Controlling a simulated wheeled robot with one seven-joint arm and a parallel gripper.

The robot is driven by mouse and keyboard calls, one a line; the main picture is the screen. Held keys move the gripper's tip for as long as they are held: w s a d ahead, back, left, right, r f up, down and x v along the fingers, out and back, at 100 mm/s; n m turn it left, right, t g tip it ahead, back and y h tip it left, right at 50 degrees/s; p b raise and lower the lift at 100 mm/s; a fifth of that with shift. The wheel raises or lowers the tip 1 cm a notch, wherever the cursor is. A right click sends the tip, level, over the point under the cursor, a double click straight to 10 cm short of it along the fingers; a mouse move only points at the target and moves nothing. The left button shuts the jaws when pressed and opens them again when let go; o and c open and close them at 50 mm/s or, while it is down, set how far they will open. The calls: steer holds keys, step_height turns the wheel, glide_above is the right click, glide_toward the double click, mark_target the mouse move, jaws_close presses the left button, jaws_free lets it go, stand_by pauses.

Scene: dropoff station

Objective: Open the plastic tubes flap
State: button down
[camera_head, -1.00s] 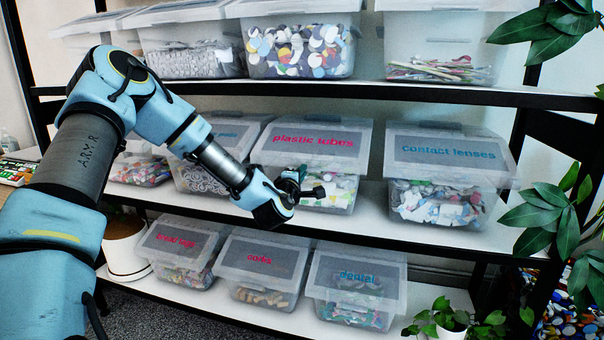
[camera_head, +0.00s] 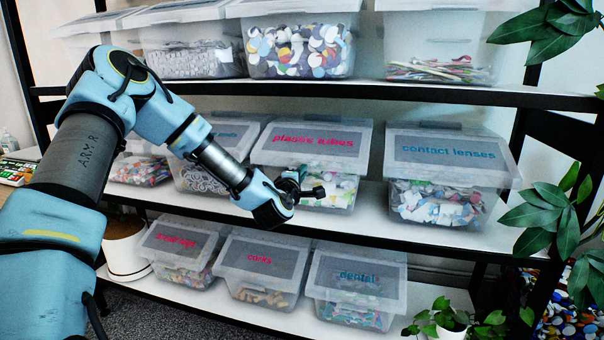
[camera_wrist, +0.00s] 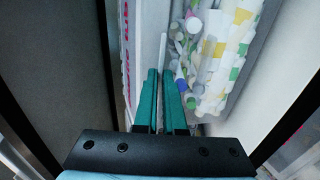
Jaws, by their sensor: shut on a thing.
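The plastic tubes bin (camera_head: 330,190) stands on the middle shelf, a clear box filled with white and coloured tubes. Its grey translucent flap (camera_head: 345,160) with pink lettering slopes down over the front and looks closed, like its neighbours' flaps. My gripper (camera_head: 303,188) is at the flap's lower front edge, left of its middle. In the wrist view my gripper's green fingers (camera_wrist: 165,78) are close together, with a thin pale edge between them. Pink lettering shows to their left and tubes (camera_wrist: 215,70) to their right. The exact contact is partly hidden by the fingers.
The contact lenses bin (camera_head: 440,185) is to the right, and another bin (camera_head: 205,170) is close on the left, behind my arm. Bins fill the shelves above and below. A leafy plant (camera_head: 550,215) hangs at the right. Open room lies in front of the shelf.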

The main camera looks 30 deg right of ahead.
stand_by(0.4)
step_height(320, 180, up, 16)
steer(key=g+y+p, duration=0.1)
steer(key=g+p, duration=0.1)
steer(key=p, duration=0.8)
steer(key=shift+s+a+r+y, duration=0.25)
steer(key=shift+s+a+y, duration=0.05)
steer(key=shift+y, duration=0.1)
steer(key=c, duration=1)
jaws_free()
